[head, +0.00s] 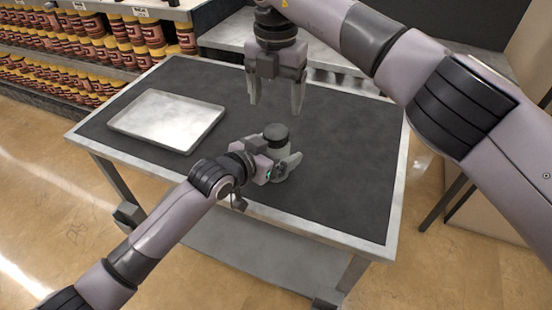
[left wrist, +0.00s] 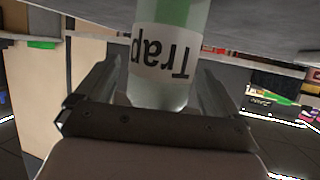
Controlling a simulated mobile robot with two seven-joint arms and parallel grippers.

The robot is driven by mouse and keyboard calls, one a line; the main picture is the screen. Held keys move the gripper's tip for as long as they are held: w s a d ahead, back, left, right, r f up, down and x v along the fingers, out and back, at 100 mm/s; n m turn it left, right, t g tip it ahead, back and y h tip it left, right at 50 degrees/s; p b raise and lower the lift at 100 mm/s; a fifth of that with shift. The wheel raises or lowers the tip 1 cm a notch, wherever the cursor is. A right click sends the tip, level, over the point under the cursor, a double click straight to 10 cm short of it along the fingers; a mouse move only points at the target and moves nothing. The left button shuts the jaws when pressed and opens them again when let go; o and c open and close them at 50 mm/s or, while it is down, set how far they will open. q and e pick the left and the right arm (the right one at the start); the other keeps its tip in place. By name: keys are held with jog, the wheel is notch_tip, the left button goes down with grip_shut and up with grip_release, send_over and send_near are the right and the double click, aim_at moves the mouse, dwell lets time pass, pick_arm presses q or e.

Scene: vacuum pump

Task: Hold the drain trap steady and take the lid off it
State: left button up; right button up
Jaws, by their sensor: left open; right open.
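The drain trap (head: 279,165) stands upright on the dark table top, a pale jar with a dark lid (head: 276,134) on it. In the left wrist view the trap (left wrist: 165,60) shows a white label reading "Trap" and a green band, upside down in the picture. My left gripper (head: 284,168) is open at the trap, with a finger on either side of its body. I cannot tell whether the fingers touch it. My right gripper (head: 275,108) is open and empty, pointing down above and behind the lid, apart from it.
A metal tray (head: 167,119) lies on the table (head: 345,190) at the left and is empty. The table's right part is clear. Shelves of jars (head: 95,50) stand behind at the left. A grey counter (head: 225,35) is behind the table.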

aim_at(276, 132)
pick_arm(q)
jog(key=shift+w+d+f, duration=0.15)
jog(key=shift+w+d, duration=0.1)
grip_shut()
pick_arm(e)
jog(key=m, duration=0.4)
jog(key=shift+m, duration=0.3)
jog(key=m, duration=0.4)
jog(key=shift+f, duration=4.05)
jog(key=c, duration=1.1)
